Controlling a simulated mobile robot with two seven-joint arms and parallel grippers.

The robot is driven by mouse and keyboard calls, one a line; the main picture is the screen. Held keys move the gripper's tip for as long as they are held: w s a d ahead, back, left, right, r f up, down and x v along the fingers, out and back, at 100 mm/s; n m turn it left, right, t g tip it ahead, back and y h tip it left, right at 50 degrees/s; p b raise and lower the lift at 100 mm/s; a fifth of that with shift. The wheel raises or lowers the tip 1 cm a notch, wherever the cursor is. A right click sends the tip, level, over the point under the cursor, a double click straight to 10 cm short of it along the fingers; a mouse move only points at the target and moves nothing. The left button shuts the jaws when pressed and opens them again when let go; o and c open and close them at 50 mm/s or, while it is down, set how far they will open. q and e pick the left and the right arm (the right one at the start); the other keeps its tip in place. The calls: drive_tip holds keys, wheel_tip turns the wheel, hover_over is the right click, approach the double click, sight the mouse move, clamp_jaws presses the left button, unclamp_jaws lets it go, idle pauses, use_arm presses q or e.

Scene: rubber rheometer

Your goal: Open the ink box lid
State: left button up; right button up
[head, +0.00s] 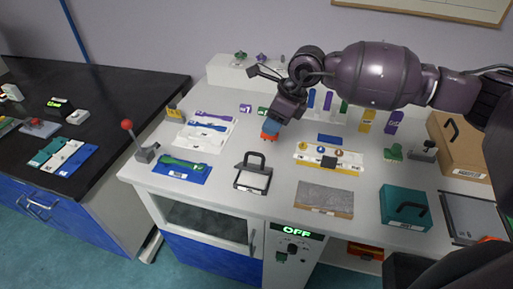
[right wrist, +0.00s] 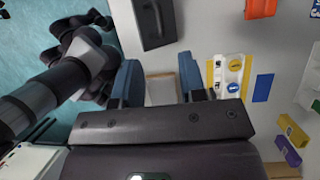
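No label that I can read marks the ink box, so I cannot tell which box it is. Several handled boxes stand on the bench: a teal box (head: 402,208), a brown box (head: 464,163) and a small black-framed, pale-topped box (head: 253,178). All look shut. My right gripper (head: 270,127), with blue fingers, hangs over the bench's left-middle part, behind the black-framed box. In the right wrist view it (right wrist: 160,82) is open and empty, its fingers apart. A dark arm at that view's left is probably my left one; its gripper is unclear.
A tray with coloured discs (head: 342,165) and a grey mat (head: 340,200) lie on the bench middle. An orange item (head: 268,136) shows just below the right gripper. A red-knobbed lever (head: 127,125) stands at the left edge. Small blocks line the back.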

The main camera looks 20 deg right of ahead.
drive_tip(key=x, duration=1)
drive_tip(key=shift+a+f, duration=0.2)
drive_tip(key=shift+f, duration=0.1)
clamp_jaws()
